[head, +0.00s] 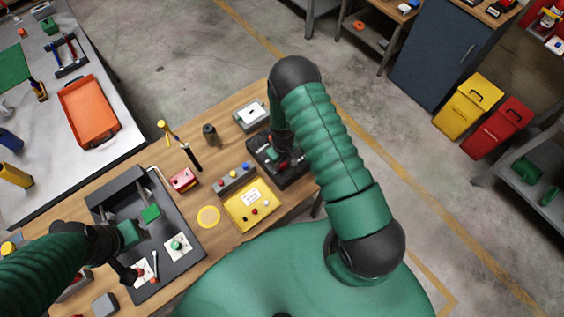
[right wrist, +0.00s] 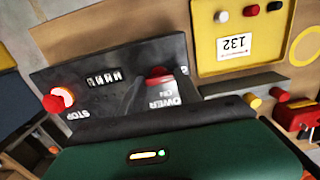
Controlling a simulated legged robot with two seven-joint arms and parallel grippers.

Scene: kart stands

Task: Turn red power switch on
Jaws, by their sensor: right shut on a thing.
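The red power switch (right wrist: 158,72) sits on a dark control box (right wrist: 60,80), beside the upside-down POWER ON lettering in the right wrist view. My right gripper (right wrist: 160,85) has its dark fingers around the switch and is shut on it. In the head view the box (head: 294,178) lies at the table's right end, partly hidden under my right gripper (head: 282,162). A red STOP button (right wrist: 58,99) and a small counter (right wrist: 104,77) are on the same box. My left gripper (head: 132,272) is over the dark tray at lower left; its jaw opening is unclear.
A yellow panel (head: 252,205) with small knobs stands beside the box. A grey button box (head: 235,178), a white-topped device (head: 250,115) and a red device (head: 183,180) stand nearby. The dark tray (head: 195,243) fills the table's left part.

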